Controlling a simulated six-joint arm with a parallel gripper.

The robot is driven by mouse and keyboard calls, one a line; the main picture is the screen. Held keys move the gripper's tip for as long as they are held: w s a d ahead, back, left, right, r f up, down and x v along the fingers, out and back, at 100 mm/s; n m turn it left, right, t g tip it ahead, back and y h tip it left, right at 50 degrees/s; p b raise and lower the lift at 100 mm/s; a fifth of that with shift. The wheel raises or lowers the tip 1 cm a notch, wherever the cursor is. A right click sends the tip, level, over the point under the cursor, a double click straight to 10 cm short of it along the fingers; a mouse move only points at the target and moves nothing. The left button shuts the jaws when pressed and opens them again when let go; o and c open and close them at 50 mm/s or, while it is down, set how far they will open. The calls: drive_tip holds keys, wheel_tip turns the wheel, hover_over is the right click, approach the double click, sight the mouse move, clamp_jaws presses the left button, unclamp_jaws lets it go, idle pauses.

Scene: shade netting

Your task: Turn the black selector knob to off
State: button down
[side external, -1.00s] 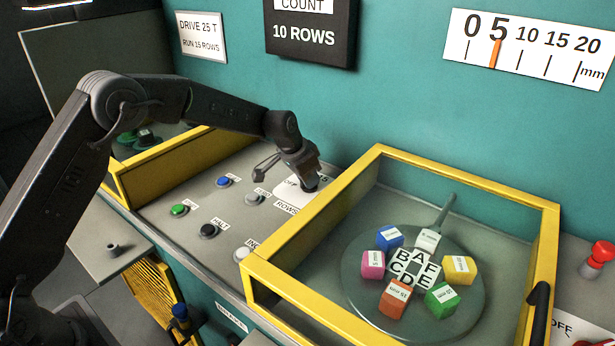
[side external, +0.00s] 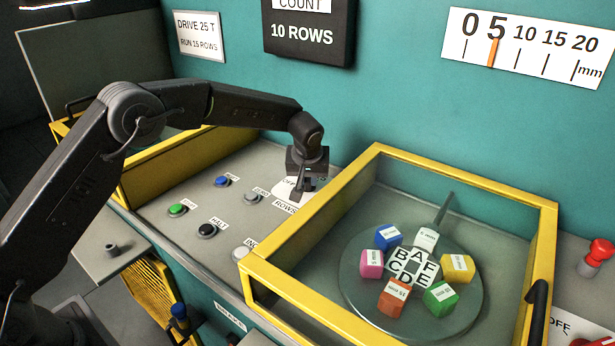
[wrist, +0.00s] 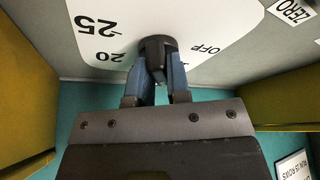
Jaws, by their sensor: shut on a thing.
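The black selector knob (wrist: 158,43) stands on a white dial plate (wrist: 215,18) marked 25, 20 and OFF in the wrist view. My gripper (wrist: 158,58) has its two blue-grey fingers closed on opposite sides of the knob. The OFF mark lies just right of the knob there, and 20 lies to its left. I cannot make out the knob's pointer. In the side external view my gripper (side external: 302,196) points down onto the dial plate (side external: 284,188), with ROWS printed below it; the gripper hides the knob.
Blue (side external: 222,181), green (side external: 178,210), black (side external: 208,231) and grey (side external: 252,198) buttons sit on the panel left of the dial. A yellow-framed clear box (side external: 262,270) with coloured blocks inside stands close to my gripper's right.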

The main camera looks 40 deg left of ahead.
drive_tip(key=shift+d+f+n+g+y, duration=0.15)
drive_tip(key=shift+n+g+y, duration=0.15)
drive_tip(key=shift+n, duration=0.65)
drive_tip(key=shift+a+f+n+g+y, duration=0.1)
drive_tip(key=shift+n+g+y, duration=0.15)
drive_tip(key=shift+n, duration=0.7)
drive_tip(key=shift+d, duration=0.1)
drive_tip(key=c, duration=1.1)
unclamp_jaws()
drive_tip(key=shift+r, duration=0.1)
drive_tip(key=r, duration=0.4)
drive_tip(key=shift+s+a+r, duration=0.1)
drive_tip(key=shift+a+r, duration=0.2)
drive_tip(key=shift+a, duration=0.05)
drive_tip(key=s+a+r, duration=0.1)
drive_tip(key=a+r, duration=0.1)
drive_tip(key=a, duration=0.1)
drive_tip(key=s+a+r, duration=0.2)
drive_tip(key=a, duration=0.1)
drive_tip(key=s+a+r, duration=0.1)
drive_tip(key=a+r, duration=0.1)
drive_tip(key=a, duration=0.2)
drive_tip(key=shift+s+r, duration=0.15)
drive_tip(key=shift+s, duration=0.05)
